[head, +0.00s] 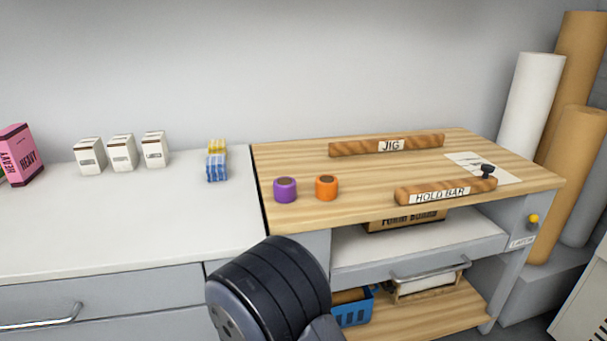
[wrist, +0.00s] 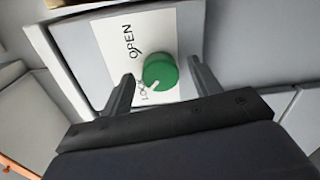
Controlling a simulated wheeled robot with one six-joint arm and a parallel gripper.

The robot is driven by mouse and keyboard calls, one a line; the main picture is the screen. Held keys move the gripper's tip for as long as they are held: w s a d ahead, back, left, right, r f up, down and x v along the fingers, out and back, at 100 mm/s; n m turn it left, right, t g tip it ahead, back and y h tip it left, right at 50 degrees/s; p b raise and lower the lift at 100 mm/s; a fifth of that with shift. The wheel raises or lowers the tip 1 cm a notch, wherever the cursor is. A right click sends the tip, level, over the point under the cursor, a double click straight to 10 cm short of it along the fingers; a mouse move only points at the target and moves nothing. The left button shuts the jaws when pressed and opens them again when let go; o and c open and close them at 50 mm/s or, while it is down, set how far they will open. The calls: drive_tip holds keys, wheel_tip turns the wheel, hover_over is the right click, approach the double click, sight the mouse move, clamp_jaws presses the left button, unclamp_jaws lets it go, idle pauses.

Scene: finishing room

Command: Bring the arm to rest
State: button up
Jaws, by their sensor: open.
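In the wrist view my gripper (wrist: 160,71) is open, one finger on each side of a round green knob (wrist: 160,72). A gap shows between the knob and each finger, and nothing is held. I cannot tell how far the fingertips are from the panel. The knob sits on a white plate (wrist: 105,45) marked OPEN and LOCK, and its white mark lies by the LOCK word. In the head view part of my dark arm (head: 268,290) rises at the bottom middle, in front of the bench; my gripper is hidden there.
The wooden bench top (head: 300,215) bears purple (head: 285,190) and orange (head: 326,188) cylinders, a JIG bar (head: 360,149) and a HOLD BAR (head: 415,195). White boxes (head: 122,153) stand on the left counter (head: 100,225). Tall rolls (head: 530,105) stand at right.

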drive_tip(key=shift+w, duration=0.1)
idle(0.3)
drive_tip(key=p+v, duration=0.1)
drive_tip(key=v, duration=0.9)
drive_tip(key=w+a+m+b, duration=0.2)
drive_tip(key=w+m+b, duration=0.7)
drive_tip(key=m, duration=0.8)
drive_tip(key=shift+f+m+y, duration=0.25)
drive_tip(key=shift+m+y, duration=0.05)
drive_tip(key=shift+m, duration=0.1)
idle(0.6)
drive_tip(key=shift+s, duration=0.1)
